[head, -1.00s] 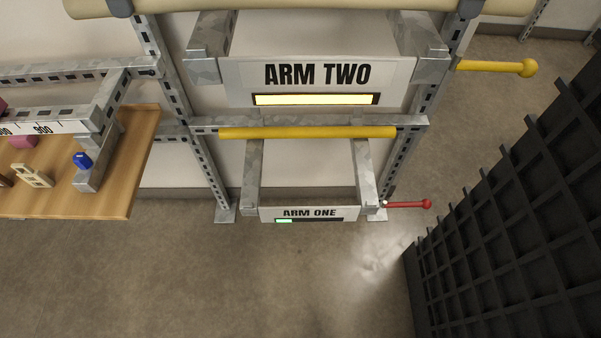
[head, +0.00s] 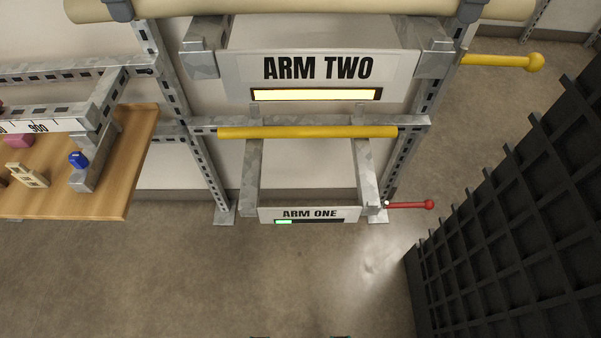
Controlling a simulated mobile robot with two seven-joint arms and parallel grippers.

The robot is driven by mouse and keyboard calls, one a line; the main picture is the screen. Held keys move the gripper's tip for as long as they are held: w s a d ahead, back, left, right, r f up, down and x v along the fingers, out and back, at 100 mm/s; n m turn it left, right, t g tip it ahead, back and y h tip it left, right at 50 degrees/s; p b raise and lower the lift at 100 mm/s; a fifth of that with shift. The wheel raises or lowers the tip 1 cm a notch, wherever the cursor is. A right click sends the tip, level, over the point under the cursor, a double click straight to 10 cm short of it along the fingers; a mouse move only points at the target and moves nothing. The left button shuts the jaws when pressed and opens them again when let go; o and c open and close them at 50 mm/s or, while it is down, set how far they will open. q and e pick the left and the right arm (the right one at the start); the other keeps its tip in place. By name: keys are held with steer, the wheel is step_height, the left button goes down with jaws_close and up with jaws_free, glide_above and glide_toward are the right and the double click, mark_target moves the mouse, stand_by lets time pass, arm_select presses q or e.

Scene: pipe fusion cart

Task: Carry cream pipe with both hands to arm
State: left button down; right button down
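A long cream pipe (head: 300,8) runs across the top edge of the head view, partly cut off by the frame. Grey pieces (head: 118,8) touch it near its left and right parts, by the upright posts. The arm two shelf (head: 210,62) is below it, with a lit yellow bar under its label. The arm one shelf (head: 364,175) is lower, with a short green light on its front. Neither gripper can be made out. Two small dark bits show at the bottom edge, too cut off to identify.
A yellow pipe (head: 308,132) lies across the rack between the two arms. A yellow-knobbed lever (head: 500,61) and a red lever (head: 410,205) stick out right. A wooden table (head: 115,195) with small parts is left, a black grid (head: 490,260) right. Floor ahead is clear.

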arm_select(q)
steer(key=c, duration=0.5)
jaws_free()
steer(key=shift+c, duration=0.2)
arm_select(e)
steer(key=c, duration=0.5)
jaws_free()
steer(key=shift+c, duration=0.2)
arm_select(q)
steer(key=shift+o, duration=0.4)
steer(key=o, duration=0.5)
steer(key=shift+c, duration=0.2)
arm_select(e)
steer(key=o, duration=0.5)
steer(key=shift+o, duration=0.2)
